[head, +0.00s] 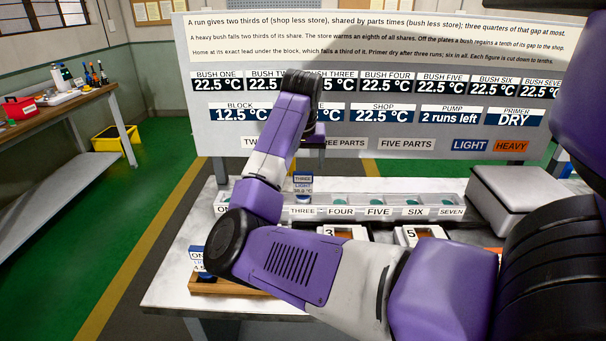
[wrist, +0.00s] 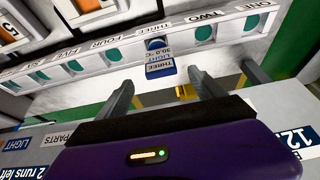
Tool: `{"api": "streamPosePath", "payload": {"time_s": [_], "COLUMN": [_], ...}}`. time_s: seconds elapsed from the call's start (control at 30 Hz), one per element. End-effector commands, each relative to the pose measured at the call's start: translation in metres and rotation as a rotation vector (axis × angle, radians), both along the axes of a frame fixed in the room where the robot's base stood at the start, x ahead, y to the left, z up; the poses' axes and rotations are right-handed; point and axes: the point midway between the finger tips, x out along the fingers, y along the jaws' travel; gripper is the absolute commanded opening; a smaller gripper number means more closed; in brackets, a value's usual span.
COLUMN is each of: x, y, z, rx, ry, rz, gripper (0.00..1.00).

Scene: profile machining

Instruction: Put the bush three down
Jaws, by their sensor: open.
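Bush three (head: 303,186), a small piece with a blue and white tag reading THREE, LIGHT and about 30.0 °C, stands at the THREE place of the pale rack (head: 452,200). In the wrist view bush three (wrist: 160,62) shows upside down, between the FOUR and TWO places. My gripper (wrist: 164,88) is open and empty, its two dark fingers apart on either side of the line to bush three. The fingers look clear of the bush. In the head view my arm hides the fingers and part of the rack.
The rack's other visible places show green discs and no bush. A wooden tray (head: 262,290) with a partly hidden tagged piece (head: 198,258) is at the table's front left. Numbered blocks (head: 420,234) stand before the rack. A grey box (head: 515,195) stands right. The sign board (head: 400,53) rises behind.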

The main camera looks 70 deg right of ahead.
Motion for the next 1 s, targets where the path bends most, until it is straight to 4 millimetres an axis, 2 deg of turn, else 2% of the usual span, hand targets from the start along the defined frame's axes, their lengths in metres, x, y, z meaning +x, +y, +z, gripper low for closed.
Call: {"api": "streamPosePath", "payload": {"time_s": [0.1,0.27,0.9,1.0], "x": [-0.002,-0.003,-0.003,-0.003], "y": [0.005,0.009,0.01,0.002], "z": [0.014,0.023,0.024,0.027], "rx": [-0.001,0.001,0.001,-0.034], "ry": [0.001,0.002,0.0,-0.006], "rz": [0.001,0.001,-0.002,-0.017], "gripper": [0.78,0.78,0.78,0.78]}}
